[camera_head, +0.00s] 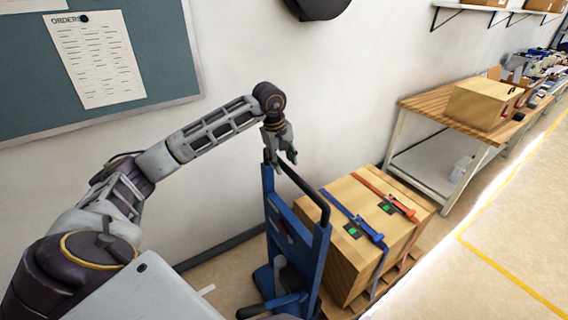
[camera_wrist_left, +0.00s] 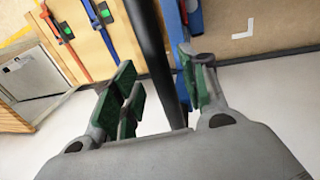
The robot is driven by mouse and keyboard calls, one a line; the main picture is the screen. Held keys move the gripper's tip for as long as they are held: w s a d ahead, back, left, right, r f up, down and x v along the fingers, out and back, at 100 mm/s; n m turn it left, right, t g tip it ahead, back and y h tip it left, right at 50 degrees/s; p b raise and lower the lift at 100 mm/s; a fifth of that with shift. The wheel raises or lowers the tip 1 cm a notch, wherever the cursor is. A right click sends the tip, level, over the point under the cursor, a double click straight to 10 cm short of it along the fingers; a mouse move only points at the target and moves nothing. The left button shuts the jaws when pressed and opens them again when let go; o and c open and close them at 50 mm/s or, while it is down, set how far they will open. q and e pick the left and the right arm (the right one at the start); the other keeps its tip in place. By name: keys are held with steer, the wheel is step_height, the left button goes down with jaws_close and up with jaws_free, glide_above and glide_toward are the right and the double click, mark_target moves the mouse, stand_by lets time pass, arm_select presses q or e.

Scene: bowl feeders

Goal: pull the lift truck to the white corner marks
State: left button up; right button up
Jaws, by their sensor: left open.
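The blue lift truck (camera_head: 297,245) stands upright on the floor, with a black handle bar arching over its top. In the left wrist view its black bar (camera_wrist_left: 150,45) runs between the green-padded fingers, with blue frame beside it. My left gripper (camera_head: 287,153) is open at the top of the truck near the handle's upper left end; I cannot tell whether it touches. The gripper also shows in the wrist view (camera_wrist_left: 160,85). A white corner mark (camera_wrist_left: 263,28) lies on the floor in the wrist view. Part of a white mark (camera_head: 207,289) shows left of the truck. My right gripper is not in view.
A large strapped wooden box (camera_head: 365,230) on a pallet (camera_head: 405,268) stands right of the truck. A wooden table (camera_head: 437,105) with a carton (camera_head: 482,103) stands behind it. The wall and noticeboard (camera_head: 150,45) are close at the back left. Open floor (camera_head: 500,240) lies at right.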

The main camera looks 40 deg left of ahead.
arm_select(q)
steer(key=shift+w+f, duration=0.15)
steer(key=shift+f, duration=0.6)
steer(key=shift+c, duration=0.4)
jaws_close()
